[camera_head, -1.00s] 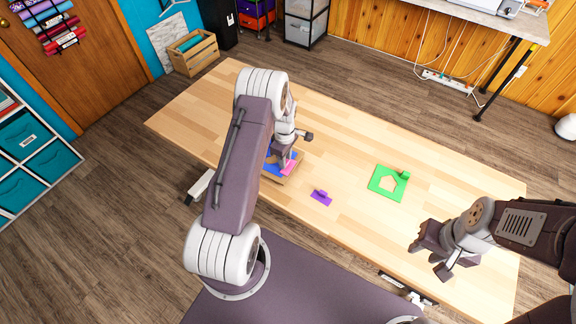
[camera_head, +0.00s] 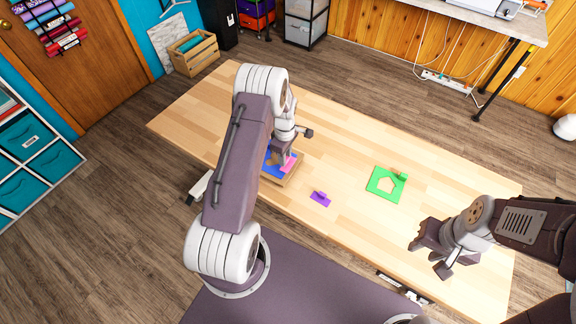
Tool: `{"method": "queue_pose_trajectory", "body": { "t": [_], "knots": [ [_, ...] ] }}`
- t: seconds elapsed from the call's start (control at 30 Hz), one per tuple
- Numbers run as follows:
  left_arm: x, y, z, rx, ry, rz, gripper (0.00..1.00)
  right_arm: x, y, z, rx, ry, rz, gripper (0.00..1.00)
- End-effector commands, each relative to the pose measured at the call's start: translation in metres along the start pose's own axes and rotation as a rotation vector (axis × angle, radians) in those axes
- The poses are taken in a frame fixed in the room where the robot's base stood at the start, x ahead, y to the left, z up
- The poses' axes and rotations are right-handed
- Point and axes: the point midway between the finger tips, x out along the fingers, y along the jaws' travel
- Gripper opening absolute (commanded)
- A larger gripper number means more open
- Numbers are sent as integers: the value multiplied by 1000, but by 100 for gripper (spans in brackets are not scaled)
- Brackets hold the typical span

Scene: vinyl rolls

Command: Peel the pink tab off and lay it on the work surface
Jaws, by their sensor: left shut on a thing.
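A small board (camera_head: 286,180) with a blue sheet (camera_head: 270,170) on it lies at the near left part of the wooden work surface (camera_head: 345,160). The pink tab (camera_head: 289,163) shows at the right side of the blue sheet, under my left gripper (camera_head: 284,158). My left gripper points down and is shut on the pink tab; its fingertips are small and partly hidden by its own wrist. Whether the tab is clear of the board I cannot tell. My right gripper (camera_head: 428,256) is open and empty over the near right part of the surface.
A purple piece (camera_head: 320,199) with a raised tab lies right of the board.

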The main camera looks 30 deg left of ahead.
Motion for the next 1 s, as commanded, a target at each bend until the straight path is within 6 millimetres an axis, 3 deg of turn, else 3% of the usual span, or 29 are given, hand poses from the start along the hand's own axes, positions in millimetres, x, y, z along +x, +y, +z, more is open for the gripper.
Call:
{"method": "queue_pose_trajectory", "body": {
  "t": [0.6, 1.0],
  "knots": [
    [-40, 0, 0, 0, 0, -1, 0, -30, -1, -3, 0, 0, 0, 36],
    [-39, -3, 1, 6, -3, -10, 0, -29, -1, -3, 0, 0, 0, 36]
  ]
}}
